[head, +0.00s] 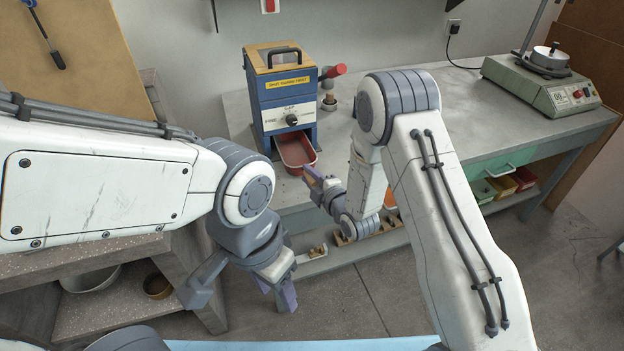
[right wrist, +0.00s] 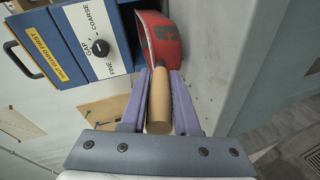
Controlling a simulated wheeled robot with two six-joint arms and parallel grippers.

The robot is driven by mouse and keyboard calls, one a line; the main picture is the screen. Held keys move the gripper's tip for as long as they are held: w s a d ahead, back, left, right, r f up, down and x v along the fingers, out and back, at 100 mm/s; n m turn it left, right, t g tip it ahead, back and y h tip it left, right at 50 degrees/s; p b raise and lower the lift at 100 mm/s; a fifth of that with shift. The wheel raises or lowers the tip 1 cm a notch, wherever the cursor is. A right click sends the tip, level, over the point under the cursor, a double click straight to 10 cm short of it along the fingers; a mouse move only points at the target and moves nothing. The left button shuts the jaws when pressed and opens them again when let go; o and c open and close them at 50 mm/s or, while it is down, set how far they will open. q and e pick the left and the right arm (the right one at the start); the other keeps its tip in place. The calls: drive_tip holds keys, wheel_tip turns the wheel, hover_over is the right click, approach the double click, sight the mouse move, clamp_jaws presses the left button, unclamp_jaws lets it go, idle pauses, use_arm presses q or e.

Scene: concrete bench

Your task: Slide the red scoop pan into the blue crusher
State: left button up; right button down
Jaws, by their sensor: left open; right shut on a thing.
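The blue crusher (head: 284,98) stands on the bench with a wooden top, a black handle and a dial on its front. The red scoop pan (head: 296,152) lies at the opening low in the crusher's front. Its near part sticks out; its far end is hidden under the crusher. My right gripper (head: 318,178) is at the pan's near end. In the right wrist view its purple fingers are shut on the pan's tan handle (right wrist: 159,103), with the red pan (right wrist: 161,40) ahead beside the crusher (right wrist: 95,38). My left gripper (head: 277,290) is open and empty, low in front of the bench.
A red-ended part (head: 333,71) juts from the crusher's right side, above a small brass-coloured object (head: 329,100). A green scale-like device (head: 542,84) stands at the bench's far right. Coloured bins (head: 502,187) sit below. The bench between is mostly clear.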

sight(301, 161)
drive_tip(key=shift+w+a, duration=0.25)
drive_tip(key=shift+w, duration=0.4)
drive_tip(key=shift+w+a, duration=0.2)
drive_tip(key=shift+w, duration=0.4)
drive_tip(key=shift+w+d+r+b+x, duration=0.1)
drive_tip(key=shift+b+x, duration=0.3)
drive_tip(key=shift+x, duration=0.4)
drive_tip(key=shift+w+d+r+b+x, duration=0.15)
drive_tip(key=shift+b+x, duration=0.2)
drive_tip(key=shift+x, duration=0.5)
drive_tip(key=shift+w+d+r+b+x, duration=0.1)
drive_tip(key=shift+b+x, duration=0.3)
drive_tip(key=shift+x, duration=0.4)
drive_tip(key=c, duration=0.6)
unclamp_jaws()
drive_tip(key=shift+o, duration=0.2)
drive_tip(key=shift+f, duration=0.1)
drive_tip(key=shift+s, duration=0.1)
